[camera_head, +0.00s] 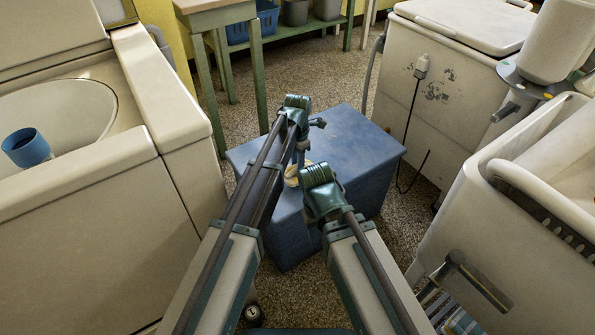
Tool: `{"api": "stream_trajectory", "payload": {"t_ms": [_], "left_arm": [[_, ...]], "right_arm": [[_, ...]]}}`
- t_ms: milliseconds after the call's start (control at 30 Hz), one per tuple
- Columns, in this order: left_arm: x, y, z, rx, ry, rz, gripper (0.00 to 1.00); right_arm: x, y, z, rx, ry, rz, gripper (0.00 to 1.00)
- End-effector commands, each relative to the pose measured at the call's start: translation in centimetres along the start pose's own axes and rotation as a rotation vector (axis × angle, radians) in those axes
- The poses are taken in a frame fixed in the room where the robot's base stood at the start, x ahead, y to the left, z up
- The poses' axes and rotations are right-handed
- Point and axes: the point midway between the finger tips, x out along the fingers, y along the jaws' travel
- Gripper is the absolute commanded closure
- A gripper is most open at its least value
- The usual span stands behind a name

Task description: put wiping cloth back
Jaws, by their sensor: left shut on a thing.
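My left gripper (300,158) points down over the blue box (352,138) in the middle of the view. It is shut on a small pale yellow thing (291,177), which looks like the wiping cloth. The thing shows just above or on the box top; I cannot tell whether it touches. My arm links hide part of it and the gripper's fingertips. My right arm reaches in at the centre, but its gripper does not show.
A cream washer with an open tub (60,105) and a blue cup (27,147) stands at left. Other washers stand at right (440,95) and lower right (500,225). A blue checked cloth (462,322) shows at the bottom right. A green-legged table (215,12) stands behind. Speckled floor lies between.

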Motion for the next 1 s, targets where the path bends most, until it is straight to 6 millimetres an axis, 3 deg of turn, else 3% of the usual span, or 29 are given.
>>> {"api": "stream_trajectory", "payload": {"t_ms": [267,567,967,1000], "left_arm": [[0.5,0.5,0.3,0.000,0.000,0.000,1.00],[3.8,0.5,0.3,0.000,0.000,0.000,1.00],[4.0,0.5,0.3,0.000,0.000,0.000,1.00],[3.8,0.5,0.3,0.000,0.000,0.000,0.63]], "right_arm": [[0.5,-0.1,0.0,-0.001,0.000,-0.001,0.50],[3.7,-0.5,-0.3,-0.007,0.002,-0.004,0.50],[3.9,-0.5,-0.3,-0.008,0.002,-0.005,0.50],[3.8,-0.5,-0.3,-0.008,0.002,-0.005,0.50]]}}
